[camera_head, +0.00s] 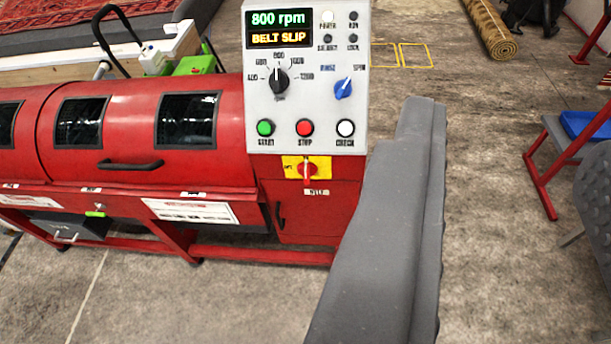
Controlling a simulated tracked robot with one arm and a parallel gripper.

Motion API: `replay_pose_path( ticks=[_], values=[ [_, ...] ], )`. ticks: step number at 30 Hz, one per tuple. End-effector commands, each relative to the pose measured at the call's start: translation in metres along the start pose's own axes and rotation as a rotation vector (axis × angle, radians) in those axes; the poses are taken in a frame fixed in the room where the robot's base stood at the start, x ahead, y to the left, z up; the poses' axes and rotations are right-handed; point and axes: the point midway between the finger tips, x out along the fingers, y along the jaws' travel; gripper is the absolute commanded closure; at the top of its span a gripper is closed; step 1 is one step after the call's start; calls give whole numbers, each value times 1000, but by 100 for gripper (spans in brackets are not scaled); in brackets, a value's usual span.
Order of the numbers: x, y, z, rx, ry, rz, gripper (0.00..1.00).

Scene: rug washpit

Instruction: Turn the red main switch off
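The red main switch (307,171) is a rotary knob on a yellow plate, low on the front of the red machine (207,125), just below the grey control panel (262,110). Its handle looks roughly upright; the small lettering beside it is hard to read. The panel display (279,29) reads "800 rpm" and "BELT SLIP". My gripper (420,112) shows as grey finger shapes, right of the switch and panel in the picture. They overlap, so the gap between them is hidden. Nothing is seen held, and the gripper does not appear to touch the switch.
Green, red and white buttons (305,128) sit close above the switch. A black dial (279,80) and a blue knob (343,89) are higher on the panel. A red-legged stand (541,200) with a blue tray is at right. Concrete floor is clear between.

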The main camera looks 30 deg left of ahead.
Motion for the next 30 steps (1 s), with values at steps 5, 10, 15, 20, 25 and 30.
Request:
replay_pose_path(
  ticks=[5, 10, 15, 20, 25, 30],
  values=[
    [58, -7, 28, -13, 1, -40, 64],
    [148, -23, 84, -40, 25, -106, 64],
    [226, -54, 154, -60, 60, -169, 64],
    [280, -89, 230, -69, 97, -220, 64],
    [318, -127, 316, -69, 135, -261, 64],
    [336, -161, 401, -55, 172, -282, 64]
  ],
)
